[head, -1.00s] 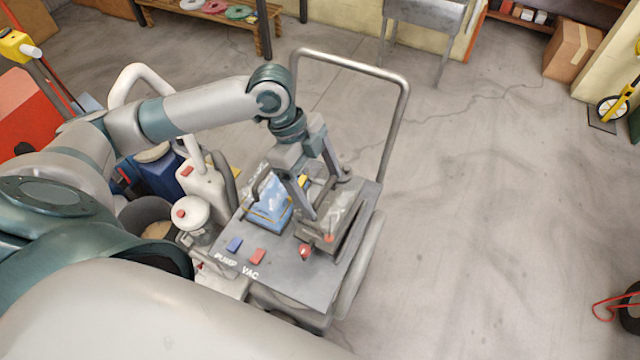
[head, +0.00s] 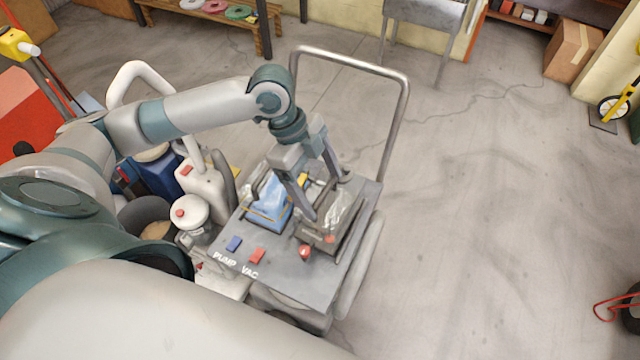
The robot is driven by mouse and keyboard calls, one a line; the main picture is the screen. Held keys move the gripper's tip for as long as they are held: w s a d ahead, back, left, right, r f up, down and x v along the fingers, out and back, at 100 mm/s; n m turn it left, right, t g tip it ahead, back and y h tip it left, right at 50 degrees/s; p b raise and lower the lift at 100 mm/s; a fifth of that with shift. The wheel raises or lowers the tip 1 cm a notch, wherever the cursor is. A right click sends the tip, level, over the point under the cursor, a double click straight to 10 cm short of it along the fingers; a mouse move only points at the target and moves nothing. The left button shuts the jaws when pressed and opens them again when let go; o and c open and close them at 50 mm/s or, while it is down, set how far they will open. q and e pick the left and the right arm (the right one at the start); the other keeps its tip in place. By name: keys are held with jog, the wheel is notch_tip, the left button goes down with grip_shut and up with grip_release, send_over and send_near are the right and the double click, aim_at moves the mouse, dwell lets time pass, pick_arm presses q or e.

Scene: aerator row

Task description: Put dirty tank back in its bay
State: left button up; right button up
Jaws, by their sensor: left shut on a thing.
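The dirty tank (head: 342,212), a grey, see-through box with a murky look, is at the right part of the cart's grey deck (head: 300,283). My left gripper (head: 328,197) comes down from above with its two fingers on either side of the tank's top and is shut on it. The tank looks upright and low in the deck at its bay; the bay is hidden under it, so I cannot tell whether it is fully seated. A blue tank (head: 269,203) with a dark handle stands just left of it. My right gripper is out of view.
A red knob (head: 304,252) is close to the tank's front. Blue and red switches (head: 257,255) are on the deck by PUMP and VAC labels. The cart's tall metal handle (head: 398,120) rises behind.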

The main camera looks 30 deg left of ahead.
pick_arm(q)
jog(key=shift+a+p, duration=0.1)
jog(key=shift+p, duration=0.8)
dwell(1.1)
jog(key=shift+f, duration=1.05)
dwell(0.8)
jog(key=o, duration=1.9)
jog(key=shift+c, duration=0.2)
jog(key=b+v, duration=0.2)
jog(key=v, duration=1.5)
jog(key=shift+r+b, duration=0.2)
jog(key=shift+b, duration=0.2)
jog(key=shift+s+a, duration=0.1)
